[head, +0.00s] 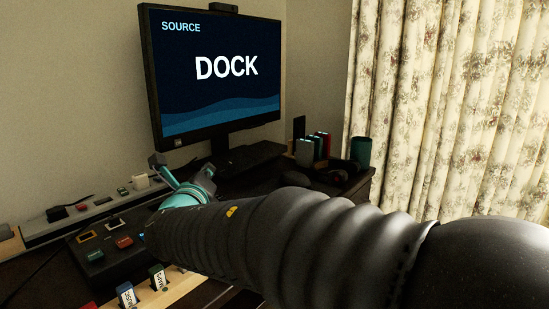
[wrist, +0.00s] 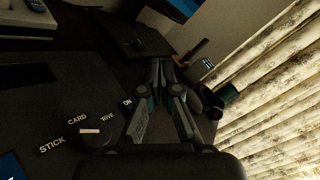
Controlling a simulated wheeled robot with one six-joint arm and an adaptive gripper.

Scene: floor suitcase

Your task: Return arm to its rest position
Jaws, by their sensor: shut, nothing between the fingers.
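My arm, in a dark ribbed sleeve, reaches from the lower right of the head view across the desk. My gripper (head: 182,178), with teal parts, is at its far end, above the back of a dark control box (head: 118,262). In the wrist view my gripper (wrist: 162,68) shows its two fingers drawn together at the tips, with nothing between them. The same box fills the left of the wrist view, with a light-marked knob (wrist: 97,131) and labels including STICK and CARD. My arm hides part of the box and desk in the head view.
A monitor (head: 212,75) reading "SOURCE DOCK" stands behind my gripper. A power strip (head: 85,217) with plugs lies at left. Labelled sticks (head: 158,278) stand in front of the box. Upright coloured items (head: 306,152) and a dark green cup (head: 361,150) stand at back right, near a floral curtain (head: 450,100).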

